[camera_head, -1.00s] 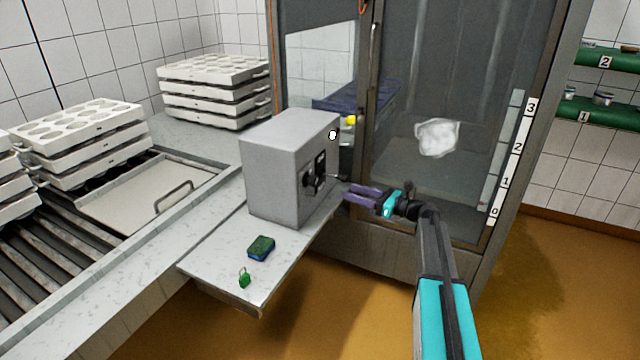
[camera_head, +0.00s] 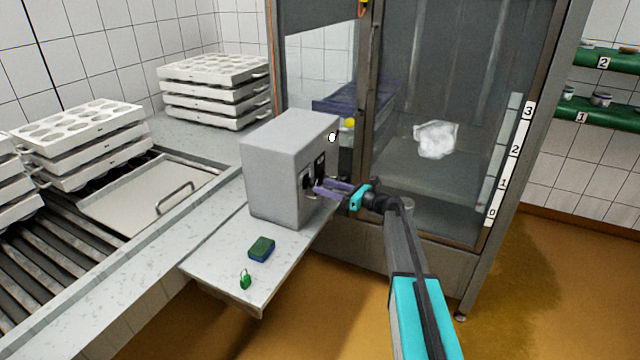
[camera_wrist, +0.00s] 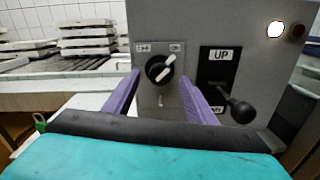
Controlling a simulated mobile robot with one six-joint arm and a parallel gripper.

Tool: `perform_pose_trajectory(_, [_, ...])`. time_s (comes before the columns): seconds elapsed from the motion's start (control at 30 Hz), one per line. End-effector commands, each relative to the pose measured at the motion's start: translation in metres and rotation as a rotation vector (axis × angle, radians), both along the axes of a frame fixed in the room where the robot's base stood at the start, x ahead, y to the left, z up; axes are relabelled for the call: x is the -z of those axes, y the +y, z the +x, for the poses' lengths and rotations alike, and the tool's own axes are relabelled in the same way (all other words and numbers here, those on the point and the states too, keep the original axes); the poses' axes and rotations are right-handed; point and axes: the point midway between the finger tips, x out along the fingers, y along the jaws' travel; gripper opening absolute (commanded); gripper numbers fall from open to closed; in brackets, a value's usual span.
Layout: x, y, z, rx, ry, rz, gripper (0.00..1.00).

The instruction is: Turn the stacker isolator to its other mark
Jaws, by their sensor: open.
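The isolator is a black rotary knob with a pale pointer bar (camera_wrist: 160,69) on the front of a grey control box (camera_head: 285,165). In the wrist view its pointer slants toward the upper right mark; two small label plates sit above it, left and right, their text too small to read. My gripper (camera_head: 318,190) is open, its purple fingers close to the box face. In the wrist view the fingers (camera_wrist: 160,100) stand either side of and below the knob, with nothing between them. In the head view the gripper hides part of the panel.
Right of the knob is a lever with a black ball (camera_wrist: 241,111) beneath an UP plate (camera_wrist: 221,55). A lit white lamp (camera_wrist: 276,30) and a dark lamp are above. A sponge (camera_head: 261,248) and green padlock (camera_head: 245,281) lie on the shelf. A glazed cabinet stands behind.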

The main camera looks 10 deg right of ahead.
Motion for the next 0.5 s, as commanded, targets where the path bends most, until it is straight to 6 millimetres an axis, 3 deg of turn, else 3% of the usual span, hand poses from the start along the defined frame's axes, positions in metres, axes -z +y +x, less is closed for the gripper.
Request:
perform_pose_trajectory(0.2, [-0.001,0.018,0.015,-0.001,0.0,-0.001,0.51])
perform_pose_trajectory(0.5, [0.0,0.025,0.019,0.0,-0.001,-0.001,0.51])
